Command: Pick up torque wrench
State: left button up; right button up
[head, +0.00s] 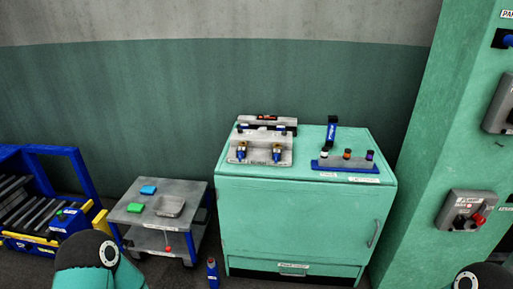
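I cannot clearly make out the torque wrench. On top of the green cabinet (290,220), a grey stand (262,139) holds dark bar-like tools (267,118) across its back and two blue-and-brass pieces (241,150) at its front. To its right, a blue-handled tool (332,130) sticks up behind a small blue rack (338,164) of coloured knobs. Which of these is the wrench is too small to tell. Neither gripper shows; only rounded parts of my arms show at the bottom edge.
A grey cart (190,190) with a blue block (148,190), a green block (136,208) and a grey tray (170,206) stands left of the cabinet. A blue bottle (212,272) stands on the floor between. A green panel (440,130) with switch boxes rises at right.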

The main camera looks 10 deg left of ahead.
aim_at(332, 120)
jog(key=k, duration=0.55)
jog(key=z, duration=0.25)
jog(key=i, duration=1.55)
jog(key=u, duration=0.75)
